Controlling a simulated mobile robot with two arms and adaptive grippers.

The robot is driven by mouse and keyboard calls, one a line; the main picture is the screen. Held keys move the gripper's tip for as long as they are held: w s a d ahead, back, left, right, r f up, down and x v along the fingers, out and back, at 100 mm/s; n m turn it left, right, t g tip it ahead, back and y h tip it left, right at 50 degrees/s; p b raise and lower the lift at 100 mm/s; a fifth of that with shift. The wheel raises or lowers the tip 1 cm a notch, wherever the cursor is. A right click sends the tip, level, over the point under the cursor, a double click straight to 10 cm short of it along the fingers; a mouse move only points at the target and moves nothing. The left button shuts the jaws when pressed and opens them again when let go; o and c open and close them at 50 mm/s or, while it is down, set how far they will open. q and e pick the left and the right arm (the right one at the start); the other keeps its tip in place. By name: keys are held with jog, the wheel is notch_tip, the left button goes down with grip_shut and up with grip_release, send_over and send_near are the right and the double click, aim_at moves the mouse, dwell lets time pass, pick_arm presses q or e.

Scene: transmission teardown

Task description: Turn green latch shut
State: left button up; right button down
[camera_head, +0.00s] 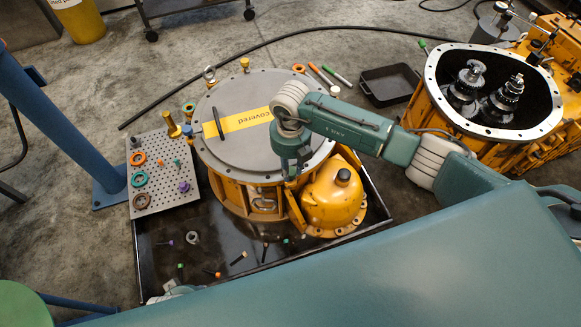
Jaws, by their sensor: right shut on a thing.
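My right gripper (289,168) reaches down at the lower right rim of the round grey lid (237,143). The lid lies on the orange transmission housing (229,192) and bears a yellow strip marked "covered" and a dark handle. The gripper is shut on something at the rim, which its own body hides. I cannot make out a green latch clearly; it may be the hidden thing between the fingers.
A yellow domed cover (331,203) stands close right of the gripper. A perforated plate (152,200) with coloured rings is at left. The black tray (150,262) holds several small bolts. An open orange gearbox (437,105) stands at right, near an empty black bin (388,85).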

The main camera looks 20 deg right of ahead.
jog(key=shift+n, duration=0.9)
jog(key=shift+n+b, duration=0.35)
jog(key=shift+n, duration=1.05)
jog(key=n+b, duration=0.2)
jog(key=n, duration=0.3)
jog(key=shift+f, duration=0.1)
jog(key=n+b, duration=0.2)
jog(key=n, duration=0.3)
jog(key=shift+n, duration=0.3)
pick_arm(q)
notch_tip(320, 180, up, 18)
jog(key=t, duration=0.1)
jog(key=shift+w+a+f, duration=0.15)
jog(key=shift+w, duration=0.1)
pick_arm(e)
jog(key=shift+n, duration=0.5)
jog(key=c, duration=1.4)
grip_release()
